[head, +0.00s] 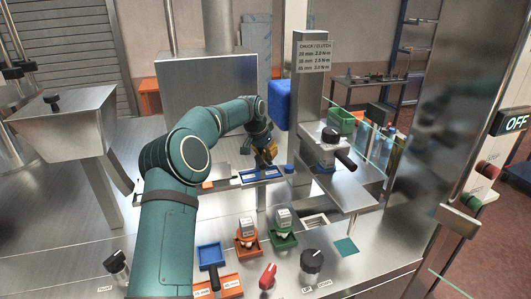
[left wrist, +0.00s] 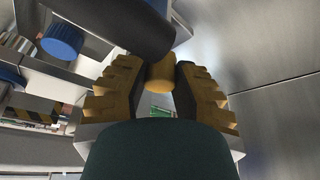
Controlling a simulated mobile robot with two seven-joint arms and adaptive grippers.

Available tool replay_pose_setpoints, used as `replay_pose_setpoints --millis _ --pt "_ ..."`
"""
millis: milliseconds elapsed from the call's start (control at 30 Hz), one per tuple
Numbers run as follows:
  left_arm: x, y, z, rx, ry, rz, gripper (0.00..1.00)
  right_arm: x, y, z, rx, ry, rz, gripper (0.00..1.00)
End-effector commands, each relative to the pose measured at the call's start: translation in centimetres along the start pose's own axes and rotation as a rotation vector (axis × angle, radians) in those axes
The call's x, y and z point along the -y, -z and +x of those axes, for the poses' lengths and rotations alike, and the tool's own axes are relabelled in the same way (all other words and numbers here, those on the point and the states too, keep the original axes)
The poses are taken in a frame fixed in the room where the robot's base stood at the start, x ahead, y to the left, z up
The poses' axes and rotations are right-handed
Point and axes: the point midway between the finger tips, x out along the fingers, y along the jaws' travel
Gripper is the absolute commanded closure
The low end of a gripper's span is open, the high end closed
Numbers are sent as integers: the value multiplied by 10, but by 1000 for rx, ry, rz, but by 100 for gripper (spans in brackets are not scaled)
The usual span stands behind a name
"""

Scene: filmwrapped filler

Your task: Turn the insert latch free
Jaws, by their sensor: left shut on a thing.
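My left gripper (head: 268,153) reaches to the back middle of the machine, beside the machine's column. In the left wrist view its fingers (left wrist: 172,88) are shut on a short yellow cylindrical knob (left wrist: 160,72), which appears to be the insert latch. A dark cylinder (left wrist: 125,22) lies beyond the fingers in that view. The fingers hide part of the knob, and its turn angle cannot be told. In the head view the knob cannot be told apart from the yellow fingers. My right gripper is not in view.
A blue-framed plate (head: 262,176) lies just below my left gripper. A steel column with a sign (head: 314,56) stands right of it, and a black-handled clamp unit (head: 332,152) is further right. Orange (head: 247,235) and green (head: 283,236) holders stand in front.

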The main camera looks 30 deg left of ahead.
Motion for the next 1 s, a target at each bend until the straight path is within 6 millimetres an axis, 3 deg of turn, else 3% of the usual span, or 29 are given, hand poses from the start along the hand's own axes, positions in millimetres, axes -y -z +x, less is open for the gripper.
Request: replay_pose_setpoints --millis 1000 --pt "-1 2 -1 1 319 -766 100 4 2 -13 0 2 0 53"
